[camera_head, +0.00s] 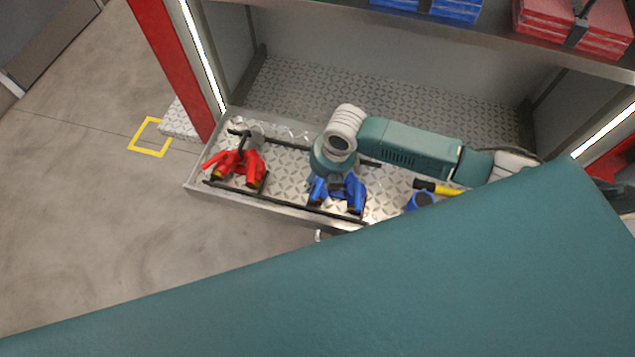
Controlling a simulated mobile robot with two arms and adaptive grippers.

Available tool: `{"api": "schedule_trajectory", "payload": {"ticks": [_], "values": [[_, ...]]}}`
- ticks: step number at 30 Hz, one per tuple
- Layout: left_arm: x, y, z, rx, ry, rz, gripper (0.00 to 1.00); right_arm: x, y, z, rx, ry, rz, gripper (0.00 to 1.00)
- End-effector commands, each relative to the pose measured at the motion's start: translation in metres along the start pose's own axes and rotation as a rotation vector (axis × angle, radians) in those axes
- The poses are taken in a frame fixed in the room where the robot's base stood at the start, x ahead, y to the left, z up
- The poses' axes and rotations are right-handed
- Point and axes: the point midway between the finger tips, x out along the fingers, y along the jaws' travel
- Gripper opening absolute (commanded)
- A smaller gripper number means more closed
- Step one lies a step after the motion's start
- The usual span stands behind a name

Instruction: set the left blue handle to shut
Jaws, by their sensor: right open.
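A blue assembly sits in the tray (197,186), with a left blue handle (317,190) and a right blue part (355,193). My right gripper (337,178) reaches in from the right and points down just over this assembly. My wrist hides its upper part and most of the fingers. The gripper is open, and I cannot tell whether it touches the handle. My left gripper is not in view.
A red assembly (238,165) stands in the tray to the left. A yellow and black tool (438,187) and a blue round piece (420,201) lie to the right. A shelf above bears red boxes (560,20). My own teal part covers the foreground.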

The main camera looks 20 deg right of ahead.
Motion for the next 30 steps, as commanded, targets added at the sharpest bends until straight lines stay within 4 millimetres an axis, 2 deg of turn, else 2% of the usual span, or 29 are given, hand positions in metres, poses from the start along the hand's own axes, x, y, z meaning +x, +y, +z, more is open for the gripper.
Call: {"api": "schedule_trajectory", "payload": {"ticks": [3,10,14,18,24,25,30], "values": [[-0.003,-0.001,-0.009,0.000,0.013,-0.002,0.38,0.019,0.000,-0.001,0.001,0.001,-0.002,0.42],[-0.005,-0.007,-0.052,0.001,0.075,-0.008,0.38,0.036,0.000,-0.001,-0.001,0.000,0.000,0.42],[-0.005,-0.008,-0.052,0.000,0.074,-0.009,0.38,0.038,0.000,0.000,-0.001,-0.001,0.000,0.42],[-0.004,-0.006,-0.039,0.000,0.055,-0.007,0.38,0.037,0.000,0.000,-0.001,0.000,0.000,0.42],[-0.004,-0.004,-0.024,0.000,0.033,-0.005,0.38,0.037,0.000,0.000,0.000,0.000,0.000,0.02],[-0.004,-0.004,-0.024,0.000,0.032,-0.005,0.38,0.037,0.000,0.000,0.000,0.000,0.000,0.00],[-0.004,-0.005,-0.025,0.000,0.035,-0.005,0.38,0.037,0.000,0.000,0.000,0.000,0.000,0.00]]}}
